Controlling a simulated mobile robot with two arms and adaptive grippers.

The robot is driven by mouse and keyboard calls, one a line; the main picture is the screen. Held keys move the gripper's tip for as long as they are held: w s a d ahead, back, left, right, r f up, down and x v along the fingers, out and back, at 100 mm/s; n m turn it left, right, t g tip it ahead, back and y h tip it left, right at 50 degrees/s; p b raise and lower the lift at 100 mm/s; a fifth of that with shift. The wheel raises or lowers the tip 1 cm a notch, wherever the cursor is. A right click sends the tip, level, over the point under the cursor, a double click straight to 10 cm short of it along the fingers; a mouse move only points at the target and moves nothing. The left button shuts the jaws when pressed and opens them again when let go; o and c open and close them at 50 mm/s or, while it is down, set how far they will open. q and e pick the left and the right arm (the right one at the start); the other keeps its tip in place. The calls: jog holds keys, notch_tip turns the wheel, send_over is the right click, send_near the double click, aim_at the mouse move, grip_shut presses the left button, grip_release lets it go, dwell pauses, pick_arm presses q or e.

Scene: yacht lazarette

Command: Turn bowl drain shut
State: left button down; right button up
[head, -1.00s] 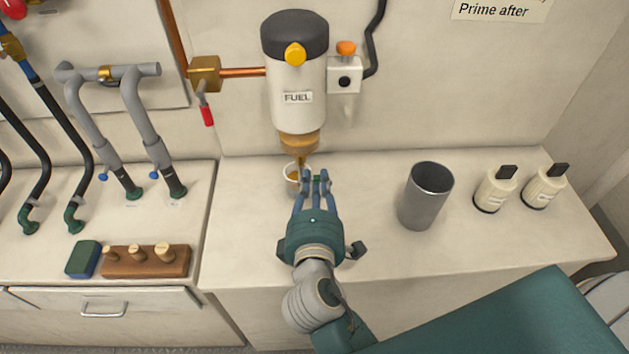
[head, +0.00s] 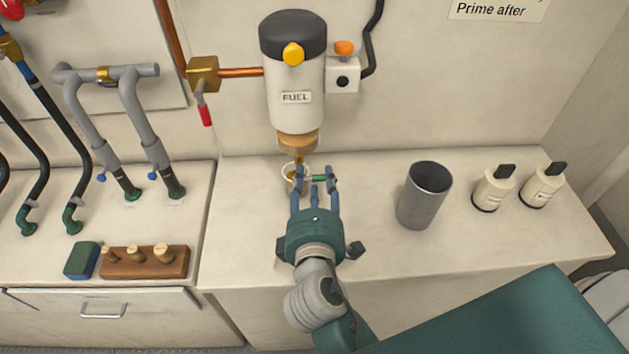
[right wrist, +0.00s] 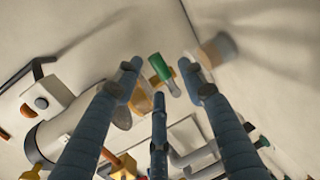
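The fuel filter (head: 296,95) hangs on the wall, labelled FUEL, with an amber bowl (head: 298,140) at its bottom. A brassy drain (head: 299,158) comes down from the bowl. A green drain handle (head: 320,179) shows between the fingers of my right gripper (head: 314,178); it also shows in the right wrist view (right wrist: 160,68). The right gripper is open, its fingers on either side of the handle, with gaps visible in the wrist view. A small pale cup (head: 287,171) stands under the drain, partly hidden by the fingers. My left gripper is not in view.
A grey metal cup (head: 425,196) and two cream bottles (head: 494,189) stand to the right on the counter (head: 375,255). A red-handled valve (head: 206,114) sits on the copper pipe. Hoses and a wooden block with pegs (head: 145,262) are left.

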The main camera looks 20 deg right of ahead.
jog(key=shift+s, duration=0.1)
jog(key=v, duration=0.7)
jog(key=shift+s, duration=0.15)
dwell(0.3)
